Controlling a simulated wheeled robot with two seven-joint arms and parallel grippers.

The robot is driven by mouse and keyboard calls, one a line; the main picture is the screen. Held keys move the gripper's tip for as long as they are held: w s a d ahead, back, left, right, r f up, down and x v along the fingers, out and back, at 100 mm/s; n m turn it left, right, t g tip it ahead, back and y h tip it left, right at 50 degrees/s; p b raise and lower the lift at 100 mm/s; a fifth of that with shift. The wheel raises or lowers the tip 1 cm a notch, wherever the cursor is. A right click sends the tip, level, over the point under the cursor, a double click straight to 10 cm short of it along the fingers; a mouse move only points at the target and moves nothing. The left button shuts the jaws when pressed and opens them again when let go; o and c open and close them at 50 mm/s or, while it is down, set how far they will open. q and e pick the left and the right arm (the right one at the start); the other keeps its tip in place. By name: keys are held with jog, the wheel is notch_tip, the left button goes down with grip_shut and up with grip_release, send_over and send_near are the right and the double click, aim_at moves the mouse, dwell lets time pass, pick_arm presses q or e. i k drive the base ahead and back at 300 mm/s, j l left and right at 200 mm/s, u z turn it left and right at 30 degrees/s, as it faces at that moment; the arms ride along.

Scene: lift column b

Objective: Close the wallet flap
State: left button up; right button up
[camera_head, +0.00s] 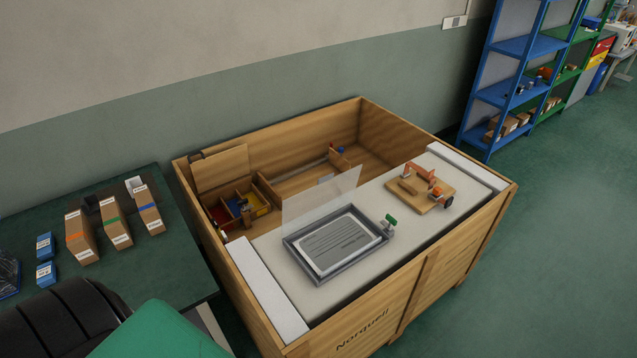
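The wallet (298,256) is a shallow grey frame lying on a pale board on top of the wooden crate, with a printed sheet (341,245) inside it. Its clear flap (322,197) stands up, tilted, from the far long edge, so the wallet is open. A small grey piece with a green tab (391,220) sits at the wallet's right end; I cannot tell whether it is attached. Neither of my grippers shows in the head view, so I cannot see how they stand relative to the wallet.
The crate (405,291) has raised walls and a compartmented box (239,204) inside at left. A wooden block with an orange fixture (420,187) stands right of the wallet. A dark green table (175,267) with cartons is at left. Blue shelves (510,91) stand at back right.

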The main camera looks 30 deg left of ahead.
aim_at(324, 178)
jog(key=j+z, duration=0.1)
jog(key=j, duration=0.3)
jog(key=k+j+z, duration=0.1)
jog(key=j, duration=0.25)
jog(key=k+j+z, duration=0.1)
jog(key=j, duration=0.25)
jog(key=k+j+z, duration=0.1)
jog(key=j, duration=0.25)
jog(key=k+j+z, duration=0.1)
jog(key=j, duration=0.25)
jog(key=k, duration=0.1)
